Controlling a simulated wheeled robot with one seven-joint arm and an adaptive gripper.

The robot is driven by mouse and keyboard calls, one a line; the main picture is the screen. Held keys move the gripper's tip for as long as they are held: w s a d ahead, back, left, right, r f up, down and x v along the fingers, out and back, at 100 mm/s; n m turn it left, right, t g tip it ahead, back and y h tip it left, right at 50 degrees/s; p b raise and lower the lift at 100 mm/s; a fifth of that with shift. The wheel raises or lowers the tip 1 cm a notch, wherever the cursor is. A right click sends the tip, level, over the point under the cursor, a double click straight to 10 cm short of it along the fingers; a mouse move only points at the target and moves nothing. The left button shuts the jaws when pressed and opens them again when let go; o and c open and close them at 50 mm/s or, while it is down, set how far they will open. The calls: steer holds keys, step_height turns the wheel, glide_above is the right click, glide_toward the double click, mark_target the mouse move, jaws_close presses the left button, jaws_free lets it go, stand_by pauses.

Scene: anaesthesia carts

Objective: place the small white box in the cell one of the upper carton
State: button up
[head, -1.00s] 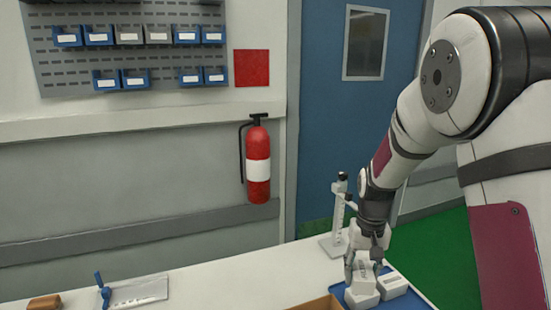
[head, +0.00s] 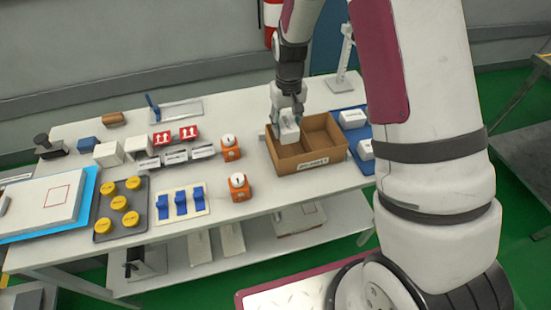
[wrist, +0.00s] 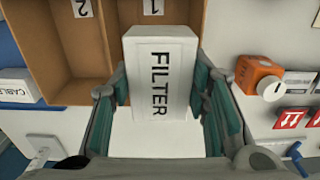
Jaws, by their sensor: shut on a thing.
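My gripper (head: 286,112) is shut on a small white box (head: 289,132), held above the left part of the open brown carton (head: 303,164). In the wrist view the box (wrist: 160,75) lies between the teal finger pads, with the word FILTER on its face. The carton (wrist: 28,35) there has a cell marked 1 behind and partly hidden by the box, and a cell marked 2 to its left. In the head view the box overlaps the left cell. I cannot tell whether its lower end is below the rim.
Two white boxes, one at the back (head: 352,118) and one in front (head: 366,150), lie on a blue mat (head: 360,133) right of the carton. Orange devices (head: 239,186) stand to its left. A white stand (head: 345,62) rises behind.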

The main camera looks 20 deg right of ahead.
glide_above(285, 155)
step_height(285, 155, down, 5)
steer(key=shift+a+r, duration=0.15)
steer(key=shift+r, duration=0.05)
steer(key=shift+f+p, duration=0.4)
steer(key=shift+f, duration=2.1)
steer(key=shift+f, duration=0.1)
steer(key=o, duration=1.2)
steer(key=shift+o, duration=0.2)
